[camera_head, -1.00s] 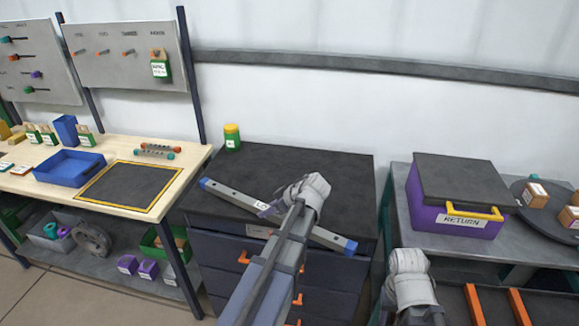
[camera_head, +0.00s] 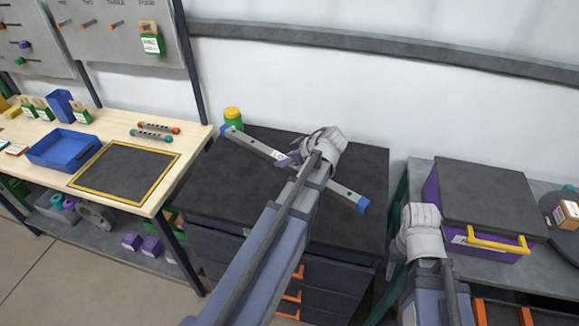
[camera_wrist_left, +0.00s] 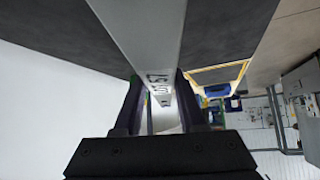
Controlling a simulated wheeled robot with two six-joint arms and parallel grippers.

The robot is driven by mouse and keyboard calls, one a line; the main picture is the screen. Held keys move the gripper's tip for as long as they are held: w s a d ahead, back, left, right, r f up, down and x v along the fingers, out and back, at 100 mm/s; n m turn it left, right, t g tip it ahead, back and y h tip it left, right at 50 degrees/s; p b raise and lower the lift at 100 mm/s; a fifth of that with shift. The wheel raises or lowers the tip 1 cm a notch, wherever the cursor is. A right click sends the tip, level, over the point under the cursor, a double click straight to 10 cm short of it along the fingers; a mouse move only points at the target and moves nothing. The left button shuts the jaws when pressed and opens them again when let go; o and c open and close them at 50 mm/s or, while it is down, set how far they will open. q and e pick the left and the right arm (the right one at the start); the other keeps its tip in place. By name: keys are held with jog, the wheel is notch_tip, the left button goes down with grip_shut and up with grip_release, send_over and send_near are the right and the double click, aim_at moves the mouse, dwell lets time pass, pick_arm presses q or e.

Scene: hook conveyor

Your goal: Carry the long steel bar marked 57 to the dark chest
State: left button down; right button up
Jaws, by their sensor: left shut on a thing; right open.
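The long steel bar (camera_head: 345,193) has blue ends and lies slantwise across the dark top of the dark chest (camera_head: 215,185) in the head view. Its left end is by the back edge and its right end is over the right part of the top. I cannot tell whether it touches the top. My left gripper (camera_head: 290,158) is shut on the bar near its middle. In the left wrist view the bar (camera_wrist_left: 150,40) runs between my fingers (camera_wrist_left: 155,95), with the mark 57 showing. My right gripper (camera_head: 420,218) is right of the chest, apart from the bar; its fingertips are hard to see.
A green jar with a yellow lid (camera_head: 232,117) stands at the chest's back left corner. A purple box with a dark lid (camera_head: 490,195) stands on the grey table at right. A wooden bench with a blue tray (camera_head: 62,150) is at left. The chest's front left top is clear.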

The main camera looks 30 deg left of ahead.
pick_arm(q)
jog(key=shift+f+b, duration=2.95)
jog(key=shift+f, duration=0.15)
notch_tip(320, 180, down, 4)
jog(key=b, duration=0.3)
jog(key=shift+r+b, duration=0.2)
jog(key=shift+b, duration=0.15)
jog(key=shift+f, duration=0.1)
jog(key=shift+c, duration=2.4)
grip_release()
